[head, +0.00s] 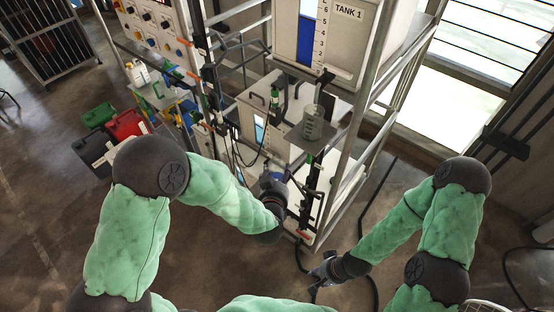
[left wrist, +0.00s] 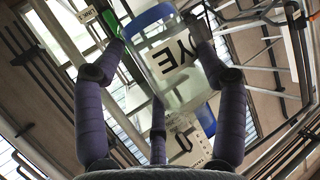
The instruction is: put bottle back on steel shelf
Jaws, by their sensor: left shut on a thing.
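My left gripper (head: 272,188) is shut on a translucent bottle with a blue end and a label with the letters "YE", seen in the left wrist view (left wrist: 178,78). Its dark fingers stand on both sides of the bottle. In the head view this gripper is at the front of the tank frame, and the bottle is mostly hidden there. A small grey plate (head: 296,138), which may be the steel shelf, sits above and right of it. Another clear bottle (head: 312,122) stands upright on the plate. My right gripper (head: 324,271) is low, near the floor; its jaw opening is unclear.
A metal frame (head: 350,150) with posts holds the tank marked "TANK 1" (head: 345,40). Cables and a green-topped fitting (head: 275,98) are close to my left gripper. Red (head: 124,124) and green (head: 98,115) containers stand on the floor at left. A dark hose lies near my right gripper.

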